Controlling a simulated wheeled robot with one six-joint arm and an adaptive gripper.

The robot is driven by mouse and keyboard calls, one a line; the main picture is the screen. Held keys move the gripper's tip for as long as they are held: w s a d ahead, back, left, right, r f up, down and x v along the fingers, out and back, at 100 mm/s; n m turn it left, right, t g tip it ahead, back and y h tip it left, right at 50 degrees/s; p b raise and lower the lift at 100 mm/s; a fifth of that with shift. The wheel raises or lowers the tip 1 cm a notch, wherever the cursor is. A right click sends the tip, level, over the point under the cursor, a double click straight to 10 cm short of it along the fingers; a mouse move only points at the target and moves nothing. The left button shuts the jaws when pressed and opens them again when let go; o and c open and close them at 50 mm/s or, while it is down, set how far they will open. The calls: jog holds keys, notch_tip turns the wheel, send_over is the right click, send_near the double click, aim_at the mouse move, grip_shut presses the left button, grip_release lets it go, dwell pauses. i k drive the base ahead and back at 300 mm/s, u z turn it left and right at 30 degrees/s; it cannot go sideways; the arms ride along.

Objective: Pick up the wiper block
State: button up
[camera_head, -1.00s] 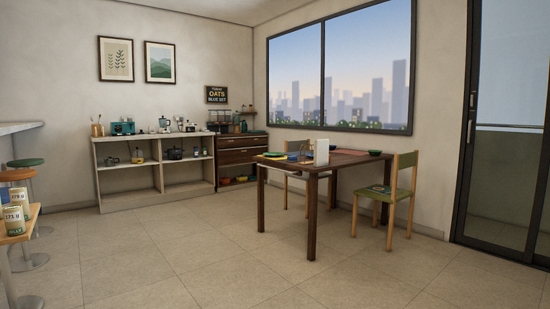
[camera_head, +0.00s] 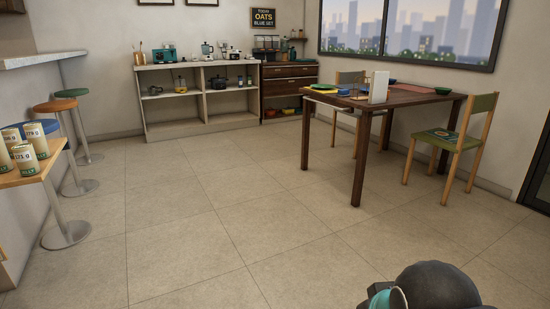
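I cannot make out a wiper block in the head view. The dark wooden table (camera_head: 425,98) stands right of centre, with a white upright panel (camera_head: 379,87), a yellow and blue item (camera_head: 345,92) and green bowls on it. A dark rounded part of my own arm shows at the bottom right. My gripper's fingers cannot be made out there.
A wooden chair (camera_head: 470,138) with something green on its seat stands right of the table. Stools, one with a green seat (camera_head: 70,93), line the counter (camera_head: 40,60) at left. Several cans stand on a wooden surface (camera_head: 55,147) there. The tiled floor (camera_head: 210,220) between is clear.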

aim_at(341, 93)
jog(key=u, duration=0.4)
jog(key=i, duration=1.9)
jog(key=z, duration=0.7)
jog(key=i, duration=1.75)
jog(key=z, duration=0.85)
